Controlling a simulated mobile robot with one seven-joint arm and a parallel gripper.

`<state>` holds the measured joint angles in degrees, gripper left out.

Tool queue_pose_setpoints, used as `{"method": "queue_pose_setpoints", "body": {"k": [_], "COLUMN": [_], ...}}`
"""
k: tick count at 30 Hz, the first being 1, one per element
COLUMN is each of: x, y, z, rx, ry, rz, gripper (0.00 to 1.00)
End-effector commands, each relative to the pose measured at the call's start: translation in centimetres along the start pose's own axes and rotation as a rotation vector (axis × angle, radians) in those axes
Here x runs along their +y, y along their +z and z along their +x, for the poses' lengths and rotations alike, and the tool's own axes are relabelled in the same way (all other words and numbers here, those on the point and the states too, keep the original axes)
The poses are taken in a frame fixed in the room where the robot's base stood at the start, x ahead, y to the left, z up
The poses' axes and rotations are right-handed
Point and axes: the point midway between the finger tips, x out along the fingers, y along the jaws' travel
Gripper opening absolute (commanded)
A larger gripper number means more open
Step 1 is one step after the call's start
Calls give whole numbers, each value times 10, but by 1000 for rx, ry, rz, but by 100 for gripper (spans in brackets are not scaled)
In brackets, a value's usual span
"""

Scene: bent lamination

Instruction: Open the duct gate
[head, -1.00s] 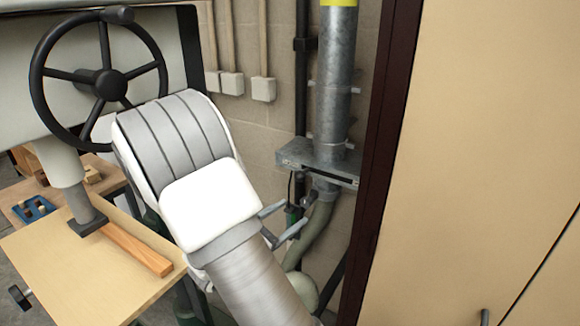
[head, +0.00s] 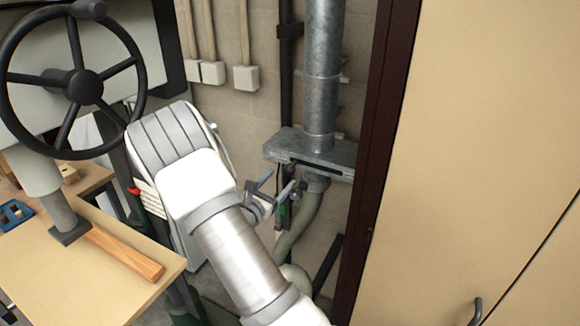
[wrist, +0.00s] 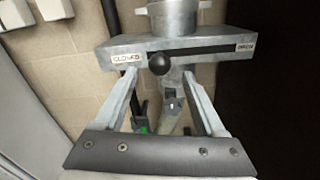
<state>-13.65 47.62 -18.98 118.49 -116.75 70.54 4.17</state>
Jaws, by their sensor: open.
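The duct gate is a flat grey metal box (head: 320,152) across the round duct, with a dark slot along its front. In the wrist view the gate box (wrist: 215,43) fills the upper middle. A round black knob (wrist: 160,63) sits at the slot, nearer the left label, which seems to read CLOSED (wrist: 126,57). The right label (wrist: 245,47) seems to read OPEN. My gripper (wrist: 162,78) is open, its two fingers pointing up at the box on either side of the knob, with nothing between them held. In the head view my gripper (head: 274,188) is below and left of the box.
A tall beige cabinet (head: 480,130) with a dark edge stands close on the right. A machine with a black handwheel (head: 85,88) and a wooden table (head: 90,265) is on the left. A pale hose (head: 297,225) runs down below the gate. Wall pipes stand behind.

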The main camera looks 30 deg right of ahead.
Motion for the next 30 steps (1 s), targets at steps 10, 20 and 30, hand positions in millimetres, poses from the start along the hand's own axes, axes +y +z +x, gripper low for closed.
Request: {"method": "queue_pose_setpoints", "body": {"k": [10, 20, 30], "x": [0, 0, 0], "y": [1, 0, 0], "z": [60, 71, 70], "rx": [0, 1, 1], "ry": [-1, 1, 0], "rz": [0, -1, -1], "gripper": [72, 72, 31]}}
